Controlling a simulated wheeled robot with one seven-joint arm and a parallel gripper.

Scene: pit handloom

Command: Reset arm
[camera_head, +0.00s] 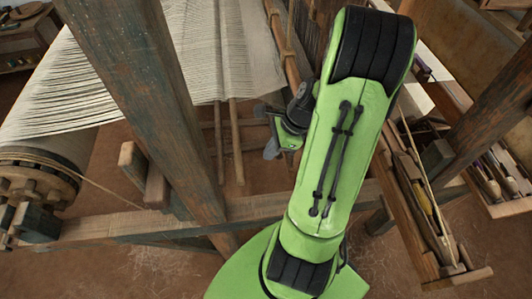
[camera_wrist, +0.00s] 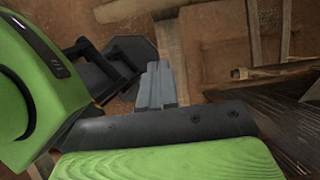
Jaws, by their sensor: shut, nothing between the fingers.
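My green and black arm stands across the middle of the head view. My gripper (camera_wrist: 157,78) shows in the wrist view as grey fingers pressed together, with nothing between them. In the head view only a small grey part of the gripper (camera_head: 271,148) shows, left of the arm and beside the loom's wooden beams. The arm hides part of the loom frame behind it.
A thick wooden post (camera_head: 150,100) and a horizontal beam (camera_head: 130,224) stand left of my arm. White warp threads (camera_head: 95,75) run to a roller (camera_head: 40,180). At right, a wooden tray (camera_head: 418,215) holds slender tools. Brown floor shows below.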

